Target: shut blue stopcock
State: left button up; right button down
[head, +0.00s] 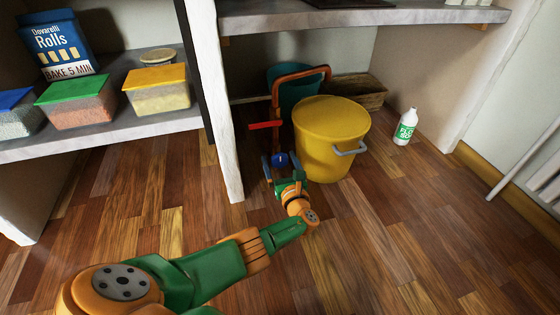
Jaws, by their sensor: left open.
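The blue stopcock (280,159) is a small round blue knob low on a copper-coloured pipe (276,105) under the counter. A red lever handle (264,125) sits higher on the same pipe. My left gripper (281,163) is open, and its fingers appear on either side of the blue knob. I cannot tell whether they touch it. The lower end of the pipe is hidden behind the gripper. My right gripper is not in view.
A white bottle (405,127) stands farther right. A white post (212,95) rises at the left. The front wooden floor is clear.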

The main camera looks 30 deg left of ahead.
aim_at(281, 162)
pick_arm(q)
jog(key=p+v, duration=0.3)
jog(key=v, duration=0.3)
jog(key=shift+d+r+p, duration=0.1)
jog(key=shift+r+p, duration=0.05)
jog(key=shift+p, duration=0.15)
jog(key=shift+s+d, duration=0.3)
